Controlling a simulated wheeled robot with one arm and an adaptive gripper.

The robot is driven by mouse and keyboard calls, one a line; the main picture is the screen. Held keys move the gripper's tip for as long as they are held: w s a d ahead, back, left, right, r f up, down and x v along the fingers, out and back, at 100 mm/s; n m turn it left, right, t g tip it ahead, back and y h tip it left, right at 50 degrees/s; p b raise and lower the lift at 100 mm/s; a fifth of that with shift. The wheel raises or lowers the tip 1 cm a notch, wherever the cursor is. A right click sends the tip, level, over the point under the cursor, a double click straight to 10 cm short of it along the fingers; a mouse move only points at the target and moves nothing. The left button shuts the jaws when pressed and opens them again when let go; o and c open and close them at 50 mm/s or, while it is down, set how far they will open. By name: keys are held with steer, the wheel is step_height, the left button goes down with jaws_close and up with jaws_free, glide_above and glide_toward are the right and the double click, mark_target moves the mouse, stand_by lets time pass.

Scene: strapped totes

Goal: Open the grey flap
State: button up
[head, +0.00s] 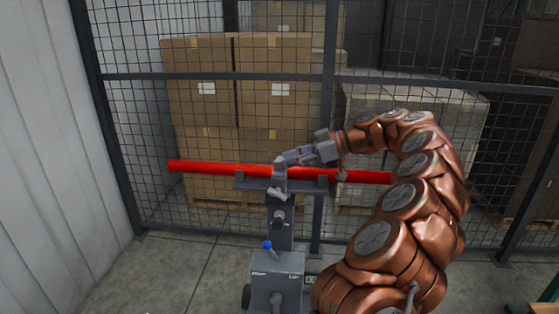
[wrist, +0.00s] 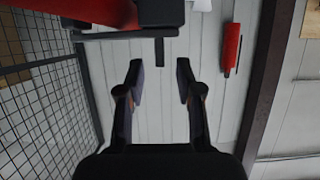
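A grey upright piece (head: 280,172), which may be the flap, stands at the middle of a long red bar (head: 220,167) on a grey stand (head: 278,272). I cannot tell for sure which grey part is the flap. My gripper (head: 284,159) is just above and beside this piece in the head view, pointing left. In the wrist view my gripper (wrist: 159,68) is open, its two fingers apart with nothing between them. A small dark tab (wrist: 159,51) hangs ahead of the gap, below a dark bracket (wrist: 160,14). The red bar (wrist: 95,10) crosses the upper left.
A wire mesh fence (head: 140,130) stands behind the bar, with stacked cardboard boxes (head: 200,100) beyond it. A blue-knobbed lever (head: 267,245) rises from the stand. A pale wall (head: 55,150) is on the left. A red cylinder (wrist: 231,47) shows in the wrist view.

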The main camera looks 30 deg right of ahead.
mark_target(279, 163)
steer(key=shift+p+x, duration=0.55)
steer(key=shift+x, duration=1.3)
jaws_close()
